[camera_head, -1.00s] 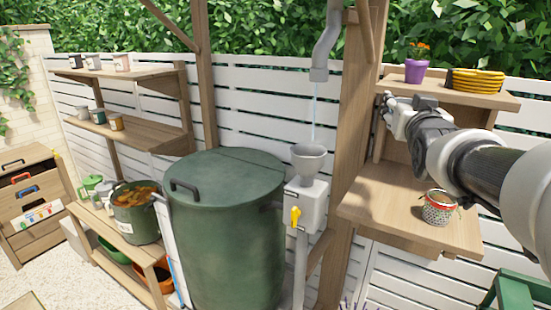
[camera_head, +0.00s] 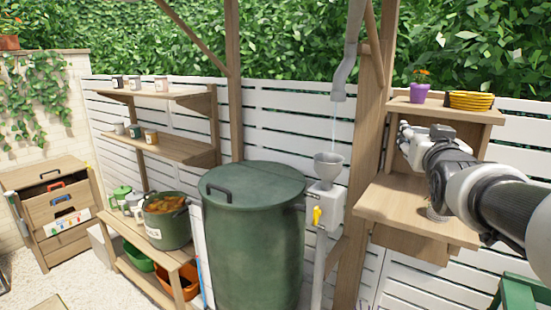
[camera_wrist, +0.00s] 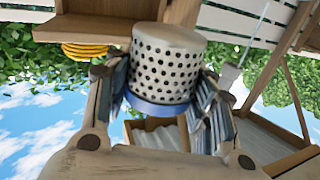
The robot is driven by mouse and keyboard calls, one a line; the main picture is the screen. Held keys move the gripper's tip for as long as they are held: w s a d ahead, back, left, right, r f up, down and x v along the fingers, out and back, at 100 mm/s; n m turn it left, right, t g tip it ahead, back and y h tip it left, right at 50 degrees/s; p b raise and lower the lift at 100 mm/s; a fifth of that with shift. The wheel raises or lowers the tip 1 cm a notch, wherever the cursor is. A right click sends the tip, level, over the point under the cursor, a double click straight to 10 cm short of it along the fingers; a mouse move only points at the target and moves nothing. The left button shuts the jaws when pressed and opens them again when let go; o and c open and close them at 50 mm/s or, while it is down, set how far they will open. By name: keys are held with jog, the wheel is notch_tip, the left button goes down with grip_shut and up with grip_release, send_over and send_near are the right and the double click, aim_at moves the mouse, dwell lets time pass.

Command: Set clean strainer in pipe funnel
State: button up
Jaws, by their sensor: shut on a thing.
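The strainer (camera_wrist: 168,72) is a pale metal cylinder with dark round holes and a blue band at its lower edge in the wrist view. My gripper (camera_wrist: 163,92) is shut on it, one finger on each side. In the head view my gripper (camera_head: 405,135) is in front of the right-hand shelf unit, and I cannot make out the strainer there. The grey funnel (camera_head: 328,166) sits on top of the white pipe box with a yellow tap, left of and below my gripper. My gripper is apart from it. A thin water stream falls from the downspout (camera_head: 338,85) toward the funnel.
A green barrel (camera_head: 253,235) stands left of the pipe. A wooden post (camera_head: 362,190) rises between funnel and right shelf (camera_head: 385,205). A grey round thing (camera_head: 437,214) on that shelf is mostly hidden by my arm. A purple pot (camera_head: 419,93) and yellow coil (camera_head: 471,101) stand above.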

jog(key=shift+s+a+f, duration=0.6)
jog(key=shift+s+f, duration=0.05)
jog(key=shift+f, duration=0.1)
jog(key=w+a+f+n+y+b, duration=0.1)
jog(key=w+a+f, duration=0.15)
jog(key=f, duration=0.45)
jog(key=w+a+f+y, duration=0.1)
jog(key=a+f, duration=0.3)
jog(key=f, duration=0.4)
jog(key=w+a+f+n+y+b, duration=0.1)
jog(key=a+f, duration=0.2)
jog(key=f, duration=0.4)
jog(key=s+a+f+y, duration=0.1)
jog(key=s+a+f, duration=0.1)
jog(key=f, duration=0.3)
jog(key=s+a+f+n+y+b, duration=0.1)
jog(key=s+a+f, duration=0.1)
jog(key=a+f, duration=0.2)
notch_tip(320, 180, down, 2)
jog(key=shift+s+a+f+t, duration=0.15)
jog(key=shift+s+f+t, duration=0.05)
jog(key=shift+t, duration=0.1)
